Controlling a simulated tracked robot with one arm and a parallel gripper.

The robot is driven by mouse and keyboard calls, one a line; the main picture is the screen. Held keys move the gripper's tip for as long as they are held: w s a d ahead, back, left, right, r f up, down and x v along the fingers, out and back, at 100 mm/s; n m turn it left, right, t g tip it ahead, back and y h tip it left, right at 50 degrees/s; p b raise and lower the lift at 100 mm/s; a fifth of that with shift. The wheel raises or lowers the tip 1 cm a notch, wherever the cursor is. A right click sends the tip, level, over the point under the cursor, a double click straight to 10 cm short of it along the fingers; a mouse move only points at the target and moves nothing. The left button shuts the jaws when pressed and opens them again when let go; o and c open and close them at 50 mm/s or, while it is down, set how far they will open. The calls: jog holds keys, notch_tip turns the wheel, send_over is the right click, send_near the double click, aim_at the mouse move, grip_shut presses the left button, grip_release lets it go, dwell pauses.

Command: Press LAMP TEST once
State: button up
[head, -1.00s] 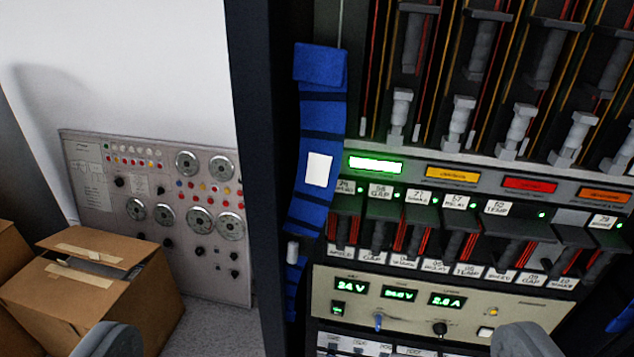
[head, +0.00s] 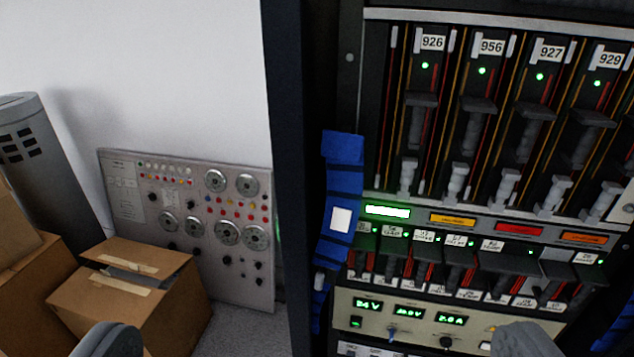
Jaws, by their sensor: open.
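I cannot read a LAMP TEST label anywhere in the head view. The rack has a strip of indicator windows: a lit green-white one (head: 387,211), a yellow one (head: 453,219), a red one (head: 519,229) and an orange one (head: 584,238).
Card modules with white number tags (head: 491,46) fill the upper rack. A blue strap (head: 341,180) hangs on the rack's left side. A grey panel with dials (head: 135,200) leans on the white wall at left. Cardboard boxes (head: 120,285) and a grey cylinder (head: 35,150) stand there.

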jog(key=shift+f, duration=0.1)
grip_shut()
dwell(1.5)
